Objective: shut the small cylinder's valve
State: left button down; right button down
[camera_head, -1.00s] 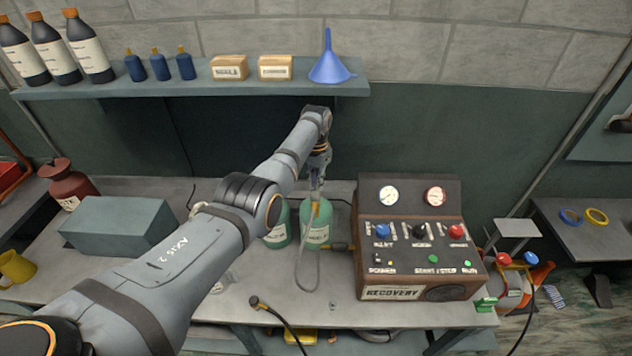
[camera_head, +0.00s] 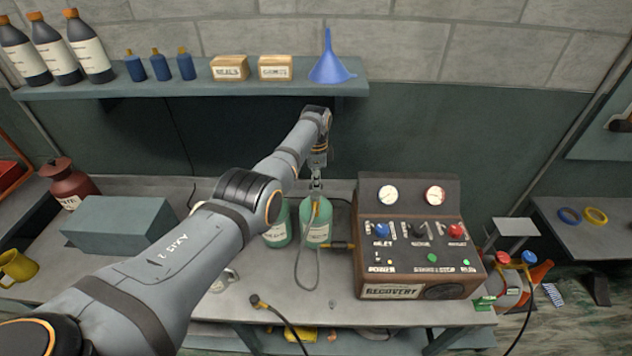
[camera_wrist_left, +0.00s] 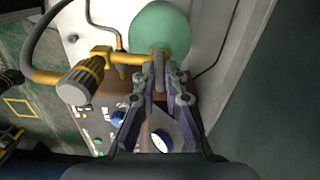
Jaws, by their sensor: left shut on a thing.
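Two green cylinders stand side by side on the bench, a left one (camera_head: 277,232) and a right one (camera_head: 318,233). My left gripper (camera_head: 317,188) points down over the top of the right cylinder. In the left wrist view the gripper (camera_wrist_left: 160,75) is shut on the valve handle at the brass valve (camera_wrist_left: 146,57), beside the round green cylinder top (camera_wrist_left: 160,27). The fingers hide most of the handle, so how far it is turned cannot be seen. My right gripper is out of view.
A brown recovery machine (camera_head: 408,285) with gauges and knobs stands close on the right. A grey hose (camera_head: 302,265) loops in front of the cylinders. A black hose end (camera_head: 258,302) lies at the bench front. A grey-green box (camera_head: 118,226) is at the left.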

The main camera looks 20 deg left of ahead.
pick_arm(q)
jog(key=shift+r+m, duration=0.1)
jog(key=shift+m, duration=0.4)
jog(key=shift+w, duration=0.1)
jog(key=c, duration=1.4)
grip_release()
notch_tip(320, 180, up, 12)
jog(key=shift+f, duration=0.1)
